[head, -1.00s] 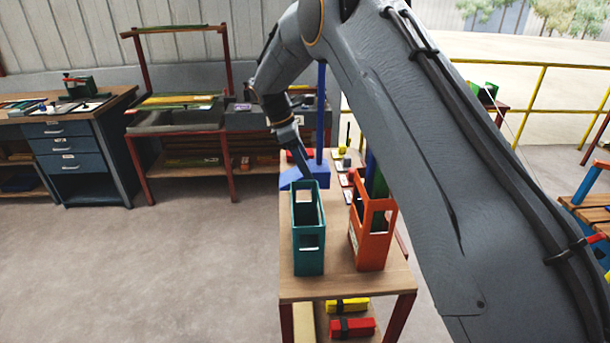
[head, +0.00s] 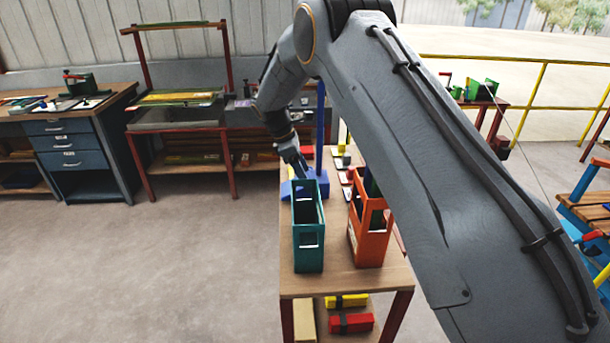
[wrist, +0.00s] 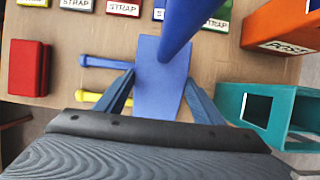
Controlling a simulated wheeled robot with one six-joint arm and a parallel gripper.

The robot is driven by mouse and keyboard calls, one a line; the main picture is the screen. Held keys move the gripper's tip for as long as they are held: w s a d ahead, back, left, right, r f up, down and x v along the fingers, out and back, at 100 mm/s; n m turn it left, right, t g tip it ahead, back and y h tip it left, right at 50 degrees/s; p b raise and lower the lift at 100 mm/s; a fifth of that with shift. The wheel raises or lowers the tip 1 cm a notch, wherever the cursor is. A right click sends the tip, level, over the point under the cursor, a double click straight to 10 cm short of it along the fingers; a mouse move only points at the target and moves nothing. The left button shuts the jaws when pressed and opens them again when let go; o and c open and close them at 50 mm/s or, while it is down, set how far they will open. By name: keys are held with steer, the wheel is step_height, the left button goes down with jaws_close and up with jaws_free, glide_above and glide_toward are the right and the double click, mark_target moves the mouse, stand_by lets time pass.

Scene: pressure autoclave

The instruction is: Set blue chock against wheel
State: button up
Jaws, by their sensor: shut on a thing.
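The blue chock (head: 318,184) is a wedge-like block with a tall blue post (head: 320,125) rising from it. It is at the far left part of the wooden table, behind the teal holder. My gripper (head: 301,172) reaches down to it from above. In the wrist view the chock (wrist: 158,72) lies between the two fingers of my gripper (wrist: 160,98), which are shut on it. The post leans across the top of that view. I cannot tell whether the chock touches the table. No wheel can be made out.
The teal holder (head: 308,240) and orange holder (head: 372,240) stand at the table's near end. A red block (wrist: 28,68), strap labels and blue and yellow rods (wrist: 92,97) lie close by in the wrist view. Bare floor is left of the table.

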steer(key=o, duration=1.8)
steer(key=shift+o, duration=0.2)
